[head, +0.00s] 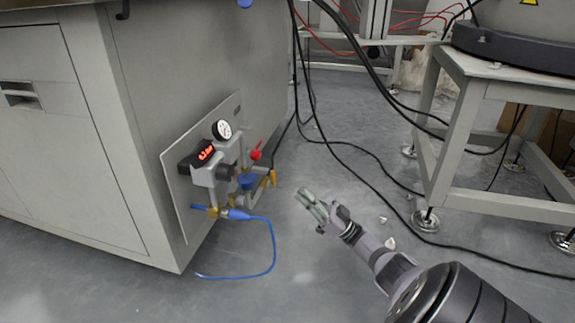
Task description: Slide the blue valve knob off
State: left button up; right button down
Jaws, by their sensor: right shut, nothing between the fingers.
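A blue round knob (247,181) sits low on the valve assembly on the cabinet's side panel, among brass fittings. A blue sleeve-like fitting (238,214) lies just below it, joined to a blue hose. I cannot tell for sure which of these blue parts is the valve knob. My right gripper (309,198) is shut and empty, to the right of the assembly and apart from it, with its fingers pointing up and left. My left gripper is out of view.
The panel (180,212) also bears a gauge (222,130), a red digital display (205,153) and a red knob (256,154). The blue hose (272,250) loops below. Black cables (350,150) cross the floor. A metal stand (452,140) is at the right.

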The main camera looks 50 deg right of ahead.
jog(key=shift+s+d, duration=0.45)
jog(key=shift+s, duration=0.35)
jog(key=shift+s+d, duration=0.4)
jog(key=shift+s, duration=0.4)
